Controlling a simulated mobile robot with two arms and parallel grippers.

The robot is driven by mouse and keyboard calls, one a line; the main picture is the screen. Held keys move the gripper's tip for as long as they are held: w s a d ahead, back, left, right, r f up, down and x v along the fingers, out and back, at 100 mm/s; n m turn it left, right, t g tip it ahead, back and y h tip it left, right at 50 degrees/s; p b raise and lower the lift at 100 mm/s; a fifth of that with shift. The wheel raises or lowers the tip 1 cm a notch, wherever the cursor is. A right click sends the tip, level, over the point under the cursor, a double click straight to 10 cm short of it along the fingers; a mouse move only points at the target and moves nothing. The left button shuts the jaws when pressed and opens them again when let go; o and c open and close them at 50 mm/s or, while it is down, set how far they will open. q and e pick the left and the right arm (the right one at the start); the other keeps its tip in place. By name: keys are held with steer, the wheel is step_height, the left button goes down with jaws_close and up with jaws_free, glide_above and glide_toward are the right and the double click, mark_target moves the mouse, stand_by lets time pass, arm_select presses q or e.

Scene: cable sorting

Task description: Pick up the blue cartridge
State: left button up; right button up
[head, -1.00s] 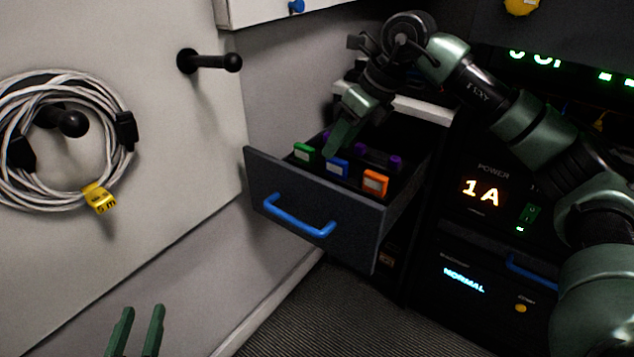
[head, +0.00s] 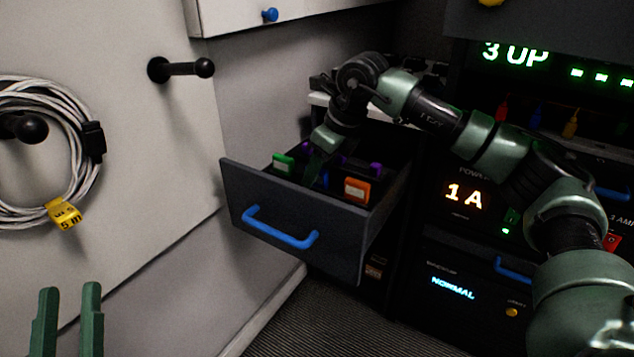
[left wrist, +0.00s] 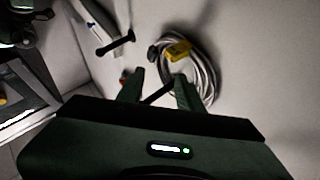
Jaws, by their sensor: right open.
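The blue cartridge (head: 325,179) is in the open drawer (head: 290,208), between a green cartridge (head: 283,163) and an orange cartridge (head: 356,190). Only a small bit of blue shows; my right gripper (head: 314,172) hides most of it. My right gripper points down into the drawer at the blue cartridge. Its fingers are open, and whether they touch the cartridge cannot be told. My left gripper (head: 69,290) is at the bottom left, open and empty, away from the drawer. Its fingers also show apart in the left wrist view (left wrist: 158,88).
Purple pieces (head: 375,169) lie behind the front row in the drawer. The drawer has a blue handle (head: 281,230). A coiled cable (head: 78,150) with a yellow tag hangs on the left wall near a black peg (head: 180,69). Lit equipment panels (head: 465,193) stand at the right.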

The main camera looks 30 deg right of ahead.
steer(key=shift+f, duration=0.1)
jaws_close()
stand_by(0.3)
